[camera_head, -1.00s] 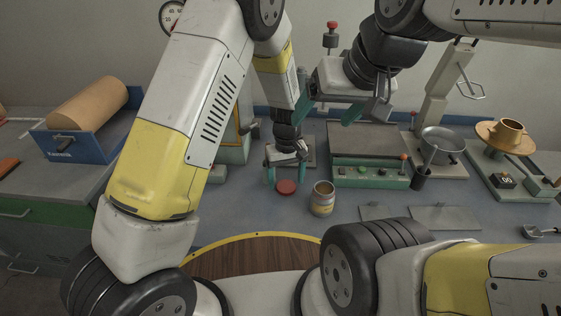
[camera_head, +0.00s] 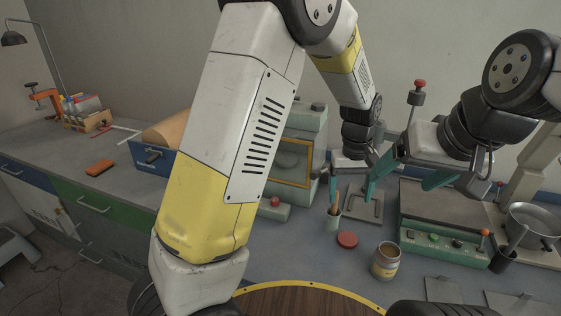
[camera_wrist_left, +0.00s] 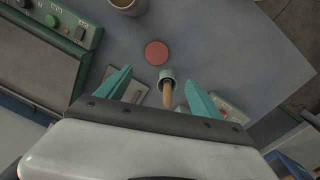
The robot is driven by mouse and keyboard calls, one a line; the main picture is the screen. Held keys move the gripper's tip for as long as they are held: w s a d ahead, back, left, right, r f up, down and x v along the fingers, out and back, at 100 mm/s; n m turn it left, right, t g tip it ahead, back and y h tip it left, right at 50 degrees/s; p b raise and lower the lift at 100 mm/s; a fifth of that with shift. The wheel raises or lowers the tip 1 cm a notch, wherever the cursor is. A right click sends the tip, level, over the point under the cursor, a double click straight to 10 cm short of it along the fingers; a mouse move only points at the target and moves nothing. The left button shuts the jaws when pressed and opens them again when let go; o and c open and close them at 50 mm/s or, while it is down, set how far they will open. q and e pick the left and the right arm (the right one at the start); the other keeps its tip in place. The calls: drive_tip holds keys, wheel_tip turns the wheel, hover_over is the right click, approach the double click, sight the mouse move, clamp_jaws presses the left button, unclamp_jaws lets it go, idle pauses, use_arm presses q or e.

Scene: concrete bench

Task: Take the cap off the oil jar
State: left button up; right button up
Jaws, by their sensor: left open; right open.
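The oil jar (camera_head: 386,262) stands upright on the bench with its top open and brownish inside. Its edge shows at the top of the left wrist view (camera_wrist_left: 128,5). A flat red round cap (camera_head: 347,240) lies on the bench left of the jar, apart from it; it also shows in the left wrist view (camera_wrist_left: 156,53). My left gripper (camera_head: 351,188) is open and empty, above and behind the cap. Its fingers flank a small cup in the left wrist view (camera_wrist_left: 158,80). My right gripper (camera_head: 410,172) is open and empty, raised to the right, above the green-fronted device.
The small cup (camera_head: 333,222) with wooden handles stands just behind the cap. A green-fronted device (camera_head: 442,246) stands right of the jar. A yellow-framed cabinet (camera_head: 292,160) is behind left. A yellow-rimmed wooden round (camera_head: 305,302) is in front.

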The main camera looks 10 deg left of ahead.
use_arm(q)
drive_tip(key=s+a+r+t+h, duration=0.1)
drive_tip(key=s+a+r, duration=0.2)
drive_tip(key=a+r, duration=0.4)
drive_tip(key=s+a+r+t+h, duration=0.1)
drive_tip(key=s+a+r+t, duration=0.1)
drive_tip(key=s+a+r, duration=0.4)
drive_tip(key=s+a+r+m+t, duration=0.2)
drive_tip(key=s+a+r, duration=0.3)
drive_tip(key=s+a, duration=0.3)
drive_tip(key=shift+s+a+r+t, duration=0.3)
drive_tip(key=shift+a+t, duration=0.2)
drive_tip(key=shift+a, duration=0.25)
drive_tip(key=shift+w, duration=0.1)
